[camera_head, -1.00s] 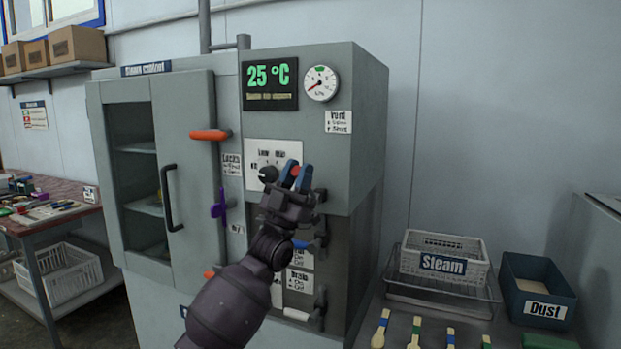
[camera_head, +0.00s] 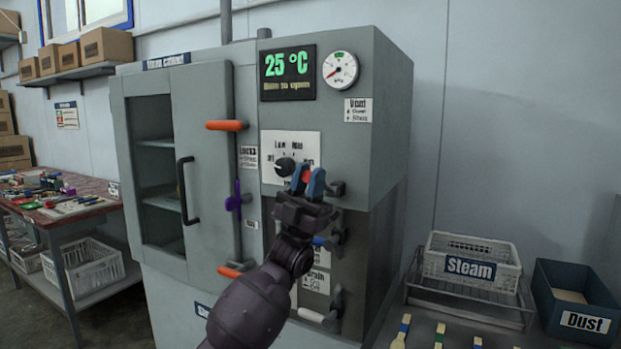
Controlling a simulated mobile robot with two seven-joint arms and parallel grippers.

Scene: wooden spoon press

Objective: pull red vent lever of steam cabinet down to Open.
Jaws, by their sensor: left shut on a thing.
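The grey steam cabinet (camera_head: 385,120) stands in the middle of the head view. My left gripper (camera_head: 306,182) is in front of its control panel, below the white dial plate (camera_head: 308,144). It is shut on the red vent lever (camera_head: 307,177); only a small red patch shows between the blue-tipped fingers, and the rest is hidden. A dark lever mount (camera_head: 337,189) shows just right of the fingers. The Vent label (camera_head: 358,110) is above and to the right. I cannot read the lever's exact angle. My right gripper is not in view.
A black knob (camera_head: 285,167) is close left of the fingers. Blue (camera_head: 319,241) and white (camera_head: 312,314) handles are below. The Steam basket (camera_head: 470,266) and Dust bin (camera_head: 583,322) are at right.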

